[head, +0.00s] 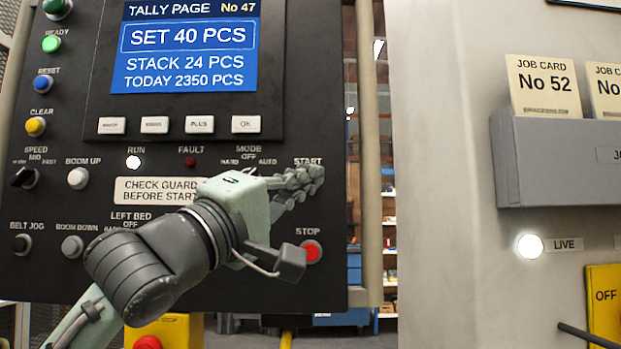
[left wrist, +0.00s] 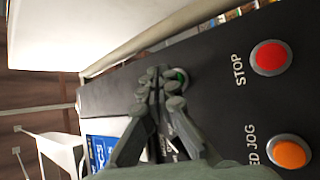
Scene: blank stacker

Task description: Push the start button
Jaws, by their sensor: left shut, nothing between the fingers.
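The START label (head: 308,162) is on the right of the black control panel (head: 330,90) in the head view. The button under it is hidden there by my left gripper (head: 308,180). In the left wrist view, part of the green start button (left wrist: 181,76) shows just behind the fingertips of my left gripper (left wrist: 160,84). The fingers are closed together with nothing between them. The fingertips overlap the button's edge in that view; I cannot tell whether they touch it. My right gripper is in neither view.
The red STOP button (head: 312,251) is just below the gripper and also shows in the left wrist view (left wrist: 271,57). An orange jog button (left wrist: 290,152) is near it. A grey job card holder (head: 550,160) is on the wall at right. The RUN lamp (head: 133,162) glows white.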

